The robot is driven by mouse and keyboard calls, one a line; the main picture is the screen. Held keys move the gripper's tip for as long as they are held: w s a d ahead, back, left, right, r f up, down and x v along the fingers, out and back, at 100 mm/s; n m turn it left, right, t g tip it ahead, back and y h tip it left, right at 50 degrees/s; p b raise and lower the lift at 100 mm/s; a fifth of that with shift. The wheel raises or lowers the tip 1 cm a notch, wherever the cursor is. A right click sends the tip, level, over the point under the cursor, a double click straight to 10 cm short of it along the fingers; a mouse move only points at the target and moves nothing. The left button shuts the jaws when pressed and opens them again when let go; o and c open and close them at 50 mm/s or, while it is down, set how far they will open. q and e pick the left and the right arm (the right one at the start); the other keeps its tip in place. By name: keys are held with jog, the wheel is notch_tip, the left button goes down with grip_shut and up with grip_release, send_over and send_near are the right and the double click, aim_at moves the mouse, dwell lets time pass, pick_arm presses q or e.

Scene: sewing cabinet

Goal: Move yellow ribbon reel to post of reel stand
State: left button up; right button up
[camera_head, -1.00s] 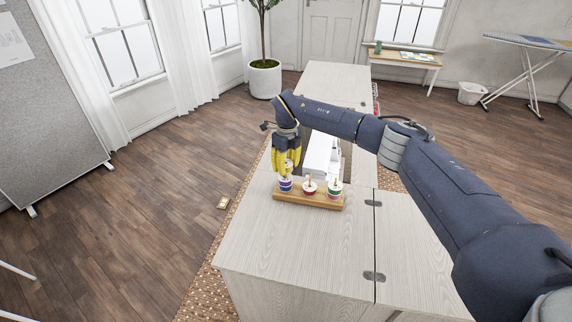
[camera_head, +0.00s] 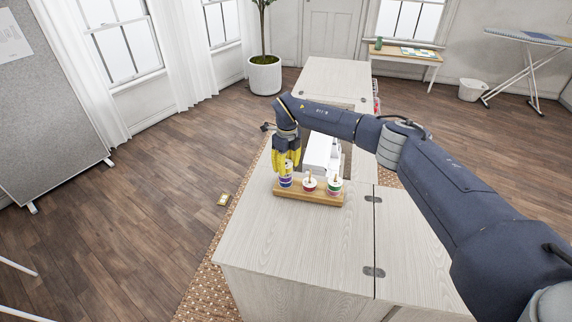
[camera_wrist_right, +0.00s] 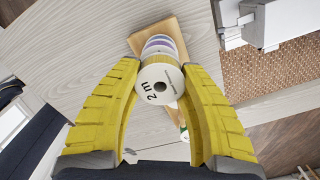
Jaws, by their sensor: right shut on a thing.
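My right gripper (camera_head: 287,171) is shut on the yellow ribbon reel (camera_wrist_right: 160,80), whose white end face marked "2 m" shows between the fingers in the wrist view. The wooden reel stand (camera_head: 312,198) lies on the cabinet top, with a purple-blue reel (camera_head: 286,182) at its left end, a red one (camera_head: 310,187) in the middle and a green one (camera_head: 335,187) at the right. The held reel is over the left-end reel, nearly in line with it. I cannot tell whether they touch. My left gripper is out of view.
A white sewing machine (camera_head: 318,152) stands just behind the stand. The pale cabinet top (camera_head: 295,240) is clear in front, with hinges along a seam at the right. A patterned rug and wooden floor lie to the left.

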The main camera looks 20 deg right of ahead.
jog(key=shift+f, duration=0.2)
jog(key=o, duration=1.1)
jog(key=shift+c, duration=0.2)
jog(key=shift+r, duration=0.1)
notch_tip(320, 180, up, 12)
jog(key=shift+s, duration=0.15)
